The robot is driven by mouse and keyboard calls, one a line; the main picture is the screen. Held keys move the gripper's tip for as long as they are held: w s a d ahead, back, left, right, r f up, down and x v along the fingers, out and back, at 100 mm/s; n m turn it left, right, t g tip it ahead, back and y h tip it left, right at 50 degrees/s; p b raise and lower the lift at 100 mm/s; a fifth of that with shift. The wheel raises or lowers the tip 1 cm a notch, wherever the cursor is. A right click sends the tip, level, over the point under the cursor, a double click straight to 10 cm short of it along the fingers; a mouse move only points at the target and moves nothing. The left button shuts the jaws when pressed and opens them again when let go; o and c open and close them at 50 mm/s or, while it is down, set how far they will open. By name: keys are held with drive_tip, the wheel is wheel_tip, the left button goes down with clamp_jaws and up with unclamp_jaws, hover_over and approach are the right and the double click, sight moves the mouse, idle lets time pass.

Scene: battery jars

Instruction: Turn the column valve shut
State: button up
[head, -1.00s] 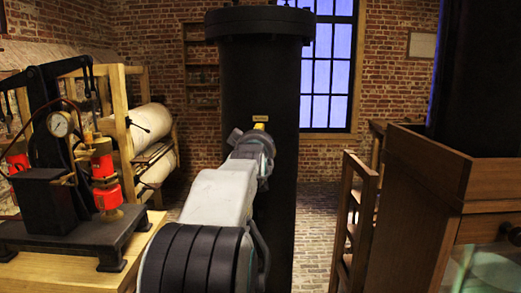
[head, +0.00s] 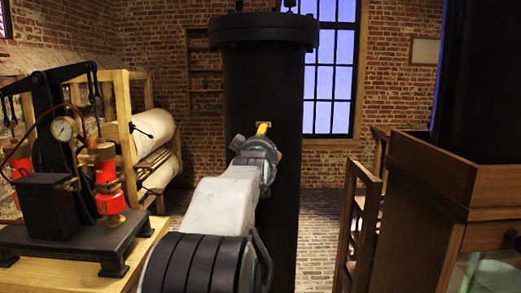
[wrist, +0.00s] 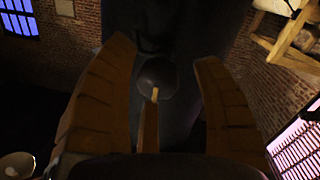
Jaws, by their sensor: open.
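The tall black column (head: 262,80) stands upright in the middle of the head view. In the wrist view, the valve shows as a dark round hub (wrist: 157,76) on the column, with a thin yellowish lever (wrist: 151,125) running from it toward the bottom of the picture. My gripper (wrist: 163,55) is open, one finger on each side of the hub and lever, with visible gaps to both. In the head view, my gripper (head: 258,150) is in front of the column and hides the hub. A yellow piece (head: 263,128) shows just above it; I cannot tell if it is the lever.
A press with red cylinders and a gauge (head: 64,129) stands on a wooden bench (head: 125,262) at the left. A rack with pale rolls (head: 152,130) is behind it. A wooden cabinet (head: 425,190) and a chair (head: 362,215) stand at the right. Brick floor shows between.

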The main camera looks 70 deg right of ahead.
drive_tip(key=v, duration=1.1)
drive_tip(key=shift+a, duration=0.4)
drive_tip(key=shift+r, duration=0.15)
